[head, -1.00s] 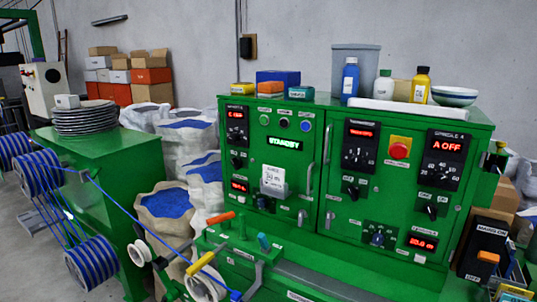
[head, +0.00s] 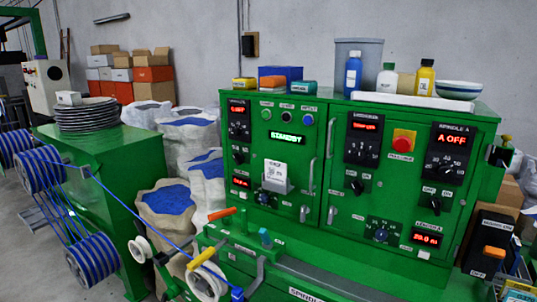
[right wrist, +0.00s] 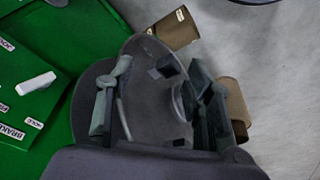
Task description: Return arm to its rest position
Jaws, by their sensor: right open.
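My right gripper (right wrist: 155,105) shows in the right wrist view with its two grey fingers apart and nothing visible between them. A green panel (right wrist: 50,60) with white labels and a white handle lies to its left in that view. Neither gripper shows in the head view. There the green control cabinet (head: 345,205) stands in front, with a lit STANDBY display (head: 286,138) and a red button (head: 402,143). The blue cable (head: 130,212) runs from the striped spools at the left down to the cabinet's front.
Brown cardboard-like pieces (right wrist: 172,29) lie on the grey floor beyond the right gripper. Bottles, boxes and a bowl (head: 458,90) stand on the cabinet top. Sacks of blue pellets (head: 168,200) stand left of the cabinet. Spools of blue cable (head: 92,262) are at the lower left.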

